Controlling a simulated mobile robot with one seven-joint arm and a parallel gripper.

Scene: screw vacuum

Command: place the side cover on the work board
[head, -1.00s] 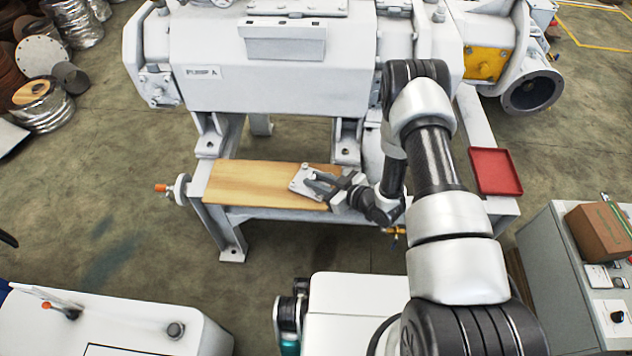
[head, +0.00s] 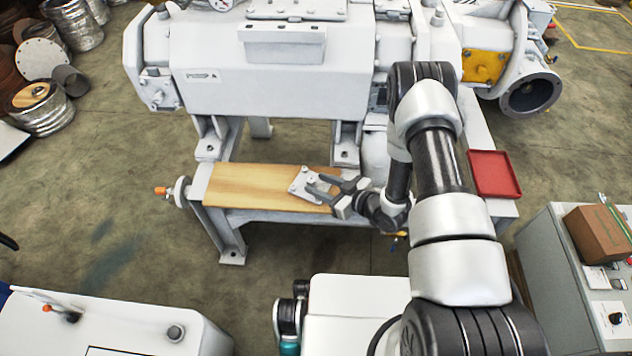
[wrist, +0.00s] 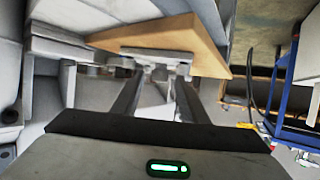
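The side cover (head: 301,184) is a small pale grey plate with several raised studs or holes. It lies on the right part of the wooden work board (head: 243,184). In the wrist view the side cover (wrist: 158,57) shows near the edge of the work board (wrist: 212,57), beyond the fingertips. My gripper (head: 318,183) is open at the right side of the cover, with its two dark fingers spread. In the wrist view my gripper (wrist: 158,85) has a clear gap between its fingers, with nothing held. Whether the fingertips still touch the cover, I cannot tell.
The white pump (head: 270,75) stands directly behind the board on its frame. An empty red tray (head: 494,173) lies to the right of my arm. A grey cabinet with a cardboard box (head: 597,232) stands at the far right. The board's left part is bare.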

